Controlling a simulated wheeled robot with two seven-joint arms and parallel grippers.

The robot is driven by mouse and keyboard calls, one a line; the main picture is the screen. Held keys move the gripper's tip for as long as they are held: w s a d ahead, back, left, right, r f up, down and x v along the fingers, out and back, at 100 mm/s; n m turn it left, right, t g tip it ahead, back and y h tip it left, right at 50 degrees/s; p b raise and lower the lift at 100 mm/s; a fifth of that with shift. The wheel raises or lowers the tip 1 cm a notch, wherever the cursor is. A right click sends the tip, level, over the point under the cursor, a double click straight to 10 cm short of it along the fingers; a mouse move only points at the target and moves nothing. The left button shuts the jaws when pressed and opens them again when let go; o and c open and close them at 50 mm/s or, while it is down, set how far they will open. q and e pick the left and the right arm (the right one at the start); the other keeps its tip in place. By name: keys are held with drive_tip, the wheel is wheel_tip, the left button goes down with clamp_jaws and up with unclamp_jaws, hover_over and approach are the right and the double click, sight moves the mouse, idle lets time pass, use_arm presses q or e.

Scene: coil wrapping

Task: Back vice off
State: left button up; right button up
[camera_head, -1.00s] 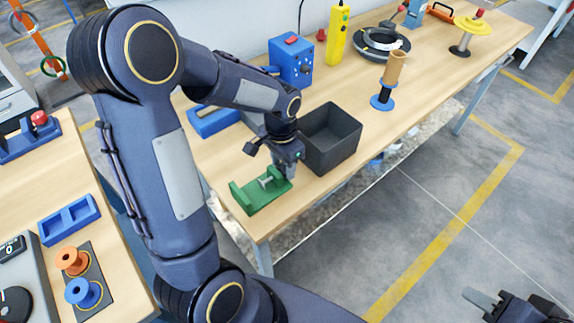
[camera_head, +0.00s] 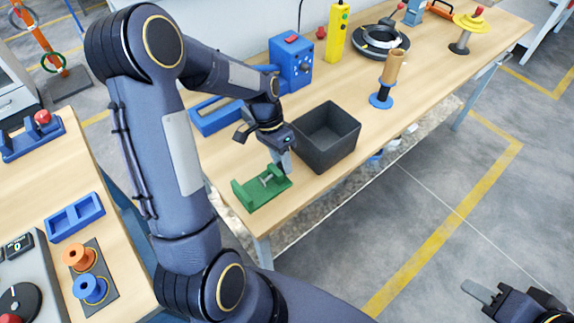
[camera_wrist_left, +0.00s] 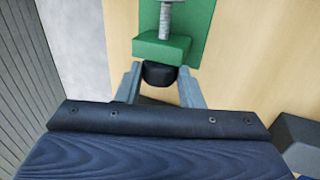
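The green vice (camera_head: 262,193) sits near the front left corner of the long wooden table. It has a grey screw between its two upright ends. The left wrist view shows its green end block (camera_wrist_left: 162,48), the grey screw (camera_wrist_left: 166,20) and a black knob (camera_wrist_left: 159,75). My left gripper (camera_head: 285,166) is at the vice's right end. In the left wrist view its two fingers (camera_wrist_left: 159,84) stand one on each side of the knob, very close to it. I cannot tell whether they press on it. My right gripper (camera_head: 487,291) is at the lower right, over the floor, away from the table.
A dark open bin (camera_head: 327,138) stands right beside my left gripper. Behind are a blue tray (camera_head: 217,119) and a blue box (camera_head: 293,62). A blue spool holder (camera_head: 381,98) stands further right. A side table on the left holds orange (camera_head: 77,257) and blue spools.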

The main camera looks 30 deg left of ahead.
use_arm(q)
drive_tip(key=shift+c, duration=1)
drive_tip(key=shift+s+d+t+y+b, duration=0.1)
drive_tip(key=shift+d+t+y+b, duration=0.15)
drive_tip(key=shift+y, duration=0.35)
drive_tip(key=shift+d+t+y+b, duration=0.15)
drive_tip(key=shift+t+y+b, duration=0.15)
drive_tip(key=shift+y, duration=0.7)
drive_tip(key=shift+r, duration=0.1)
